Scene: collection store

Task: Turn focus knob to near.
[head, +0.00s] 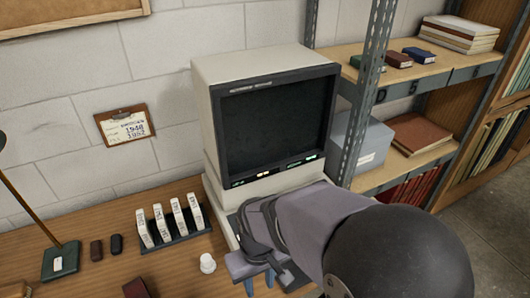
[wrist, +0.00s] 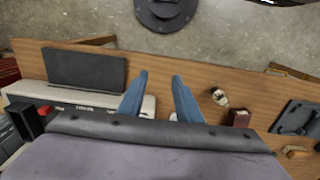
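The cream reader (head: 203,92) with a dark screen (head: 275,120) stands on the desk against the wall. Small lit labels run along the bottom of its screen frame. My gripper (head: 260,283) is low in front of the reader's base, and my arm covers much of that base. In the wrist view, my gripper's two blue fingers (wrist: 158,82) are apart with nothing between them. Beside them is the cream base (wrist: 65,94) with a dark flat panel (wrist: 85,69) and printed markings. I cannot make out the focus knob in either view.
A rack of white boxes (head: 176,226) and a small white round object (head: 207,263) stand left of my gripper. A lamp base (head: 61,260) is further left. Metal shelving (head: 366,90) stands right of the reader. A dark round base (wrist: 166,12) is on the floor.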

